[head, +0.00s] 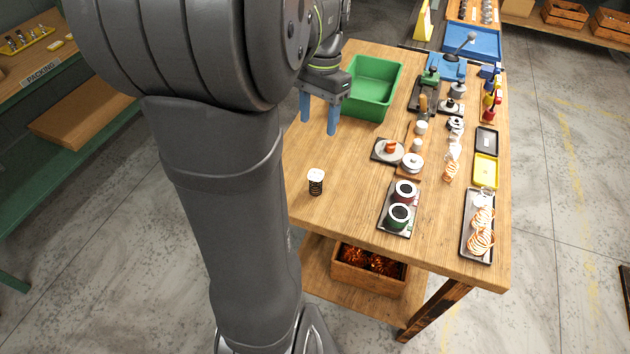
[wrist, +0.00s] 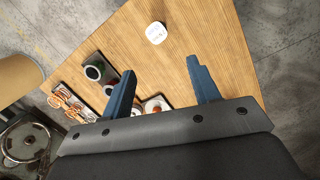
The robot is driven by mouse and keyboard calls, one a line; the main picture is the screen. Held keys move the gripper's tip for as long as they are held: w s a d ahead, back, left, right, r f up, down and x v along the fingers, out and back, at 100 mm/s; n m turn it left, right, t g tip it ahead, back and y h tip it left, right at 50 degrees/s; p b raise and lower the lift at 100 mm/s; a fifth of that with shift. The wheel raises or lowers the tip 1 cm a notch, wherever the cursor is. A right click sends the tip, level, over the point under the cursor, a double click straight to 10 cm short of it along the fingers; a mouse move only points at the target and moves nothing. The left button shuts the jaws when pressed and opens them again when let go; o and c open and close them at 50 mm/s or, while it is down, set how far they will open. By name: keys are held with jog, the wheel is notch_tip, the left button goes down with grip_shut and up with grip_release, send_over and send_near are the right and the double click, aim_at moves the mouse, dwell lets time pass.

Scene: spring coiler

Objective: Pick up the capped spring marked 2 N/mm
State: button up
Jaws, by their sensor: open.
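A capped spring (head: 316,188) with a dark coil and a white cap stands upright on the wooden bench, near its left front edge. Its cap (wrist: 156,33) shows in the wrist view, beyond my fingertips and roughly between their lines. The marking on the cap is too small to read. My gripper (head: 318,122) is open and empty, with its blue fingers pointing down above the bench and behind the spring in the head view. In the wrist view the fingers (wrist: 162,70) are wide apart, with bare wood between them.
A green bin (head: 386,62) stands behind my gripper. Wire spools (head: 404,191) on a tray and a plate with an orange piece (head: 390,148) lie to the right. A tray of copper coils (head: 466,250) is at the right edge. Bare wood surrounds the capped spring.

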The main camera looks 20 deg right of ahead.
jog(key=s+a+m+t+h, duration=0.1)
jog(key=s+a+m, duration=0.1)
send_near(316, 175)
jog(key=shift+m, duration=0.3)
jog(key=f, duration=0.4)
jog(key=a+f, duration=0.1)
jog(key=f, duration=0.2)
jog(key=shift+s, duration=0.1)
jog(key=shift+s+d+f, duration=0.1)
jog(key=shift+d+f, duration=0.1)
jog(key=shift+f, duration=1.1)
jog(key=shift+d+f, duration=0.2)
jog(key=shift+f, duration=1.15)
jog(key=shift+c, duration=0.5)
jog(key=c, duration=1)
